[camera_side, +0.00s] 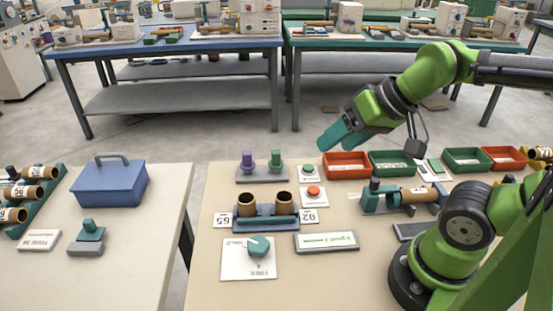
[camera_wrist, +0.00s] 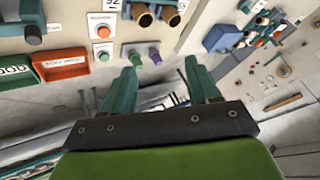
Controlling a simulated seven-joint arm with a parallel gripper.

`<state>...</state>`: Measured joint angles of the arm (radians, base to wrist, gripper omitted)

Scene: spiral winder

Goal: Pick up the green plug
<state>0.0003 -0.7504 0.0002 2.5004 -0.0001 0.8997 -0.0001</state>
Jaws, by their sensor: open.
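The green plug (camera_side: 276,160) stands upright in a grey holder (camera_side: 263,177) at the back of the right-hand table, beside a purple plug (camera_side: 248,161) on its left. My gripper (camera_side: 330,141) hangs in the air, up and to the right of the green plug, and touches nothing. In the wrist view its two teal fingers (camera_wrist: 161,66) are spread apart with nothing held. There the green plug (camera_wrist: 134,58) shows just past the left fingertip, partly covered by it, and the purple plug (camera_wrist: 154,56) shows between the fingers.
A green button (camera_side: 309,171) and a red button (camera_side: 314,191) lie right of the holder. Red (camera_side: 347,165) and green (camera_side: 392,163) trays stand further right. Two brown tubes (camera_side: 264,205) stand in front. A blue box (camera_side: 108,184) sits on the left table.

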